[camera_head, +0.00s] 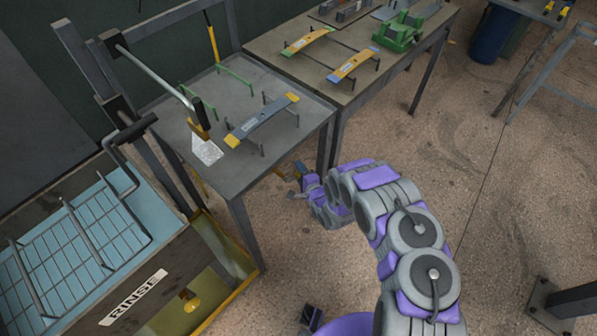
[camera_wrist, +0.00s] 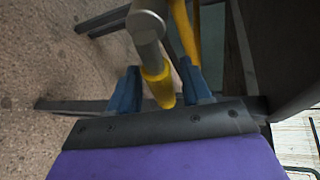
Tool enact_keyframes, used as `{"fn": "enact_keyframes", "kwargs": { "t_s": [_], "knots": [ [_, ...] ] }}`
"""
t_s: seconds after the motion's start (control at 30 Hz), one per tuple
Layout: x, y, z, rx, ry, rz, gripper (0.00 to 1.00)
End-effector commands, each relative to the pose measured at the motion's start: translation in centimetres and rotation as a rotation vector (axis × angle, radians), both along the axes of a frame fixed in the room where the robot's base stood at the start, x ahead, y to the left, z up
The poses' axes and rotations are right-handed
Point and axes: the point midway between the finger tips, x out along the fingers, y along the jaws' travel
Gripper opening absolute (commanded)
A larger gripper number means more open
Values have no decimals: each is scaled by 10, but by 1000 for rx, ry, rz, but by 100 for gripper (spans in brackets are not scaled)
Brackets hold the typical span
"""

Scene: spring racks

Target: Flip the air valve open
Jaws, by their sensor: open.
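The air valve's yellow-tipped lever (camera_wrist: 158,88) shows in the wrist view, on a grey metal fitting (camera_wrist: 148,26). My gripper (camera_wrist: 159,68) is open, with one blue finger on each side of the lever's yellow end. A gap shows on the left side; on the right the lever is close to the finger, and I cannot tell whether they touch. In the head view my gripper (camera_head: 304,178) is low beside the front corner of the grey table; the valve there is too small and covered to make out clearly.
The grey table (camera_head: 215,171), with its legs close to my gripper, holds a yellow-ended spring bar (camera_head: 262,119). A yellow pipe (camera_wrist: 187,32) stands behind the lever. A rinse tank with a wire rack (camera_head: 75,250) is at the left. Floor to the right is open.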

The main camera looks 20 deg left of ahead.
Motion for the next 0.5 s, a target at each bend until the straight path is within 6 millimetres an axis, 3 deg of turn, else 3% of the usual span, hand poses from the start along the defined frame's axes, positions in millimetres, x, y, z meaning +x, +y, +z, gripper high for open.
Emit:
{"fn": "enact_keyframes", "kwargs": {
  "t_s": [0.5],
  "knots": [
    [11,11,-5,-2,2,-1,48]
  ]
}}
